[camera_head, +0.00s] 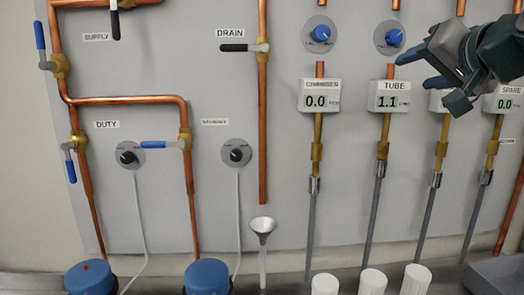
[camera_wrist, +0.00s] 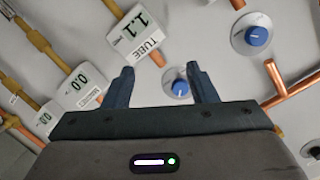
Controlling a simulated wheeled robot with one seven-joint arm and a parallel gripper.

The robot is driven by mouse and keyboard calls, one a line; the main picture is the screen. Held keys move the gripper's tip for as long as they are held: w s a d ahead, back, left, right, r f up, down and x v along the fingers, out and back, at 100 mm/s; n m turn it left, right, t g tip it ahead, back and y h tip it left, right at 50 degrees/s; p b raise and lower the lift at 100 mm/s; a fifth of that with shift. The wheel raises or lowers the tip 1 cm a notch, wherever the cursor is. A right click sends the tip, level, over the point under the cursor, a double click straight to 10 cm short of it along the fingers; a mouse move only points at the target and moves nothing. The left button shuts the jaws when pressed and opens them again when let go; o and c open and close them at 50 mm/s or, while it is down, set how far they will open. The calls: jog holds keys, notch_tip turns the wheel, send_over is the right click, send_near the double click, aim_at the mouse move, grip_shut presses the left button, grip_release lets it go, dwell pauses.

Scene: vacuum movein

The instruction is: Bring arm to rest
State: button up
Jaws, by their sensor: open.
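My gripper (camera_head: 420,70) is at the upper right of the head view, in front of the panel and to the right of the TUBE gauge (camera_head: 389,96). In the wrist view my gripper (camera_wrist: 162,76) has its two blue fingers spread apart, with nothing held between them. A blue knob (camera_wrist: 180,87) on a grey disc shows beyond and between the fingers. The arm covers part of a gauge box just right of the TUBE gauge, which reads 1.1. No contact with the panel can be made out.
The panel carries copper pipes (camera_head: 262,130), a black DRAIN lever (camera_head: 240,47), blue levers (camera_head: 160,144) and blue knobs (camera_head: 321,33). Blue-topped pumps (camera_head: 206,277) and white caps (camera_head: 372,281) stand along the bottom. A grey tray (camera_head: 497,275) is at the lower right.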

jog(key=s+a+f+n+g+p, duration=0.1)
jog(key=a+f+g+p, duration=0.3)
jog(key=f, duration=0.7)
jog(key=s+a+f+n+g+p, duration=0.15)
jog(key=a+f+g, duration=0.35)
jog(key=f, duration=0.7)
jog(key=s+a+f+n+g+p, duration=0.1)
jog(key=s+a+f+g, duration=0.1)
jog(key=s+f, duration=0.3)
jog(key=s+a+f+n+g+h+p, duration=0.1)
jog(key=s+a+f+n+g+p, duration=0.1)
jog(key=s+f, duration=0.4)
notch_tip(320, 180, down, 5)
jog(key=shift+s+a+r, duration=0.15)
jog(key=shift+s+a, duration=0.1)
jog(key=shift+a, duration=0.35)
jog(key=shift+n, duration=0.25)
